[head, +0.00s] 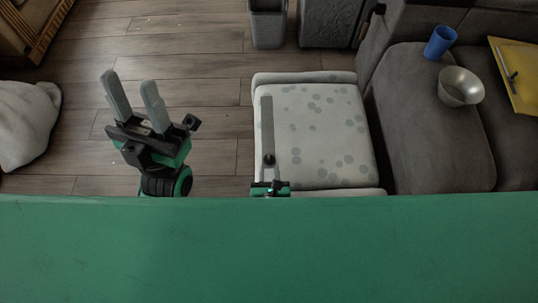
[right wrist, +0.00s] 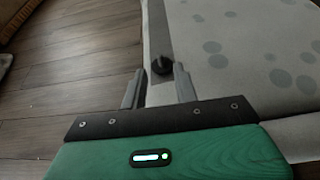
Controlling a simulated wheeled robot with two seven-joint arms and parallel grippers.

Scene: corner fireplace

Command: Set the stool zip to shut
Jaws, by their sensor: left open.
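The stool (head: 335,120) has a white top with grey dots. Its zip is a straight grey strip (head: 267,120) along the left side of the top, with a black knob-like pull (head: 268,160) near the strip's near end. The pull also shows in the right wrist view (right wrist: 161,65). My right gripper (head: 270,187) is at the stool's near edge, just short of the pull. In the right wrist view its fingers (right wrist: 157,84) are apart, with the pull between and slightly beyond their tips; contact cannot be told. My left gripper (head: 128,78) is open and empty over the floor, left of the stool.
A dark grey sofa (head: 425,120) stands right of the stool, with a blue cup (head: 440,42), a metal bowl (head: 460,86) and a yellow folder-like item (head: 518,70). Grey bins (head: 268,25) stand behind. A white cushion-like thing (head: 25,120) lies far left. Wooden floor is clear between.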

